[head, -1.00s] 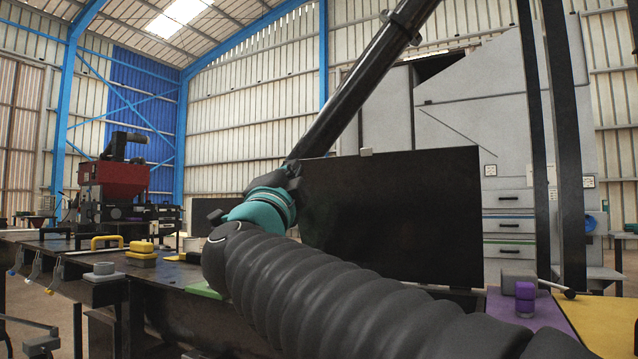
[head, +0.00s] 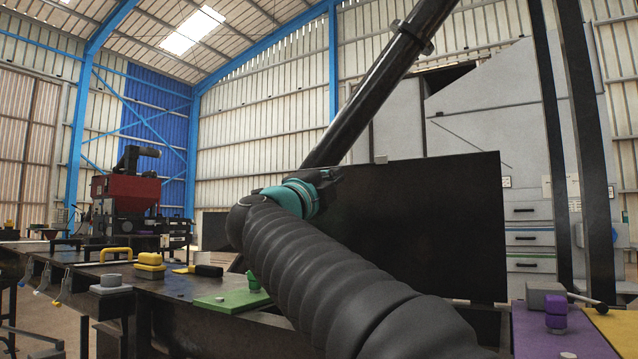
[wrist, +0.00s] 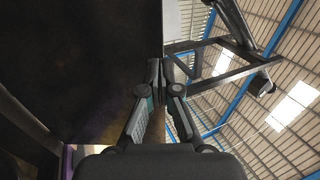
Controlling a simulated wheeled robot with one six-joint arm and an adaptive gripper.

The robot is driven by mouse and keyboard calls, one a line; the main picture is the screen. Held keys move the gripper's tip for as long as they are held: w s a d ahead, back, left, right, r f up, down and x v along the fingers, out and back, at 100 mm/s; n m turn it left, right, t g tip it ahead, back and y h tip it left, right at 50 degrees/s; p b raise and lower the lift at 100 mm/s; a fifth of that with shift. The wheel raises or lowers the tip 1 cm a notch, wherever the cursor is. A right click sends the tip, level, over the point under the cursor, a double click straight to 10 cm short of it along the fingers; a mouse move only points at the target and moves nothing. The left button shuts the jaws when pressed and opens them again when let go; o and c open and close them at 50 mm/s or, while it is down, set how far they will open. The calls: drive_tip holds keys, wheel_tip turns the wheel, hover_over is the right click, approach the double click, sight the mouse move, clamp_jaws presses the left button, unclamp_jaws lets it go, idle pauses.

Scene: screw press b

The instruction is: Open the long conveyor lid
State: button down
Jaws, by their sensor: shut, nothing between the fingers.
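A large flat black panel (head: 425,235), which looks like the long conveyor lid, stands nearly upright behind my arm in the head view. A small light block shows at its top edge. In the wrist view a dark surface, probably the same panel (wrist: 80,60), fills the left side. My gripper (wrist: 162,66) is shut and empty, with its fingertips together beside the panel's edge. In the head view my gripper (head: 328,176) is at the panel's upper left edge, partly hidden by the wrist. I cannot tell whether it touches the panel.
A green plate (head: 235,300) with a green knob lies left of my arm. A yellow block (head: 150,260) and a yellow handle (head: 115,255) sit on the bench at left. A purple plate (head: 560,335) with a lever is at right. A black diagonal pole (head: 375,90) rises behind my gripper.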

sight(348, 167)
drive_tip(key=shift+x, duration=2.15)
drive_tip(key=shift+r, duration=0.1)
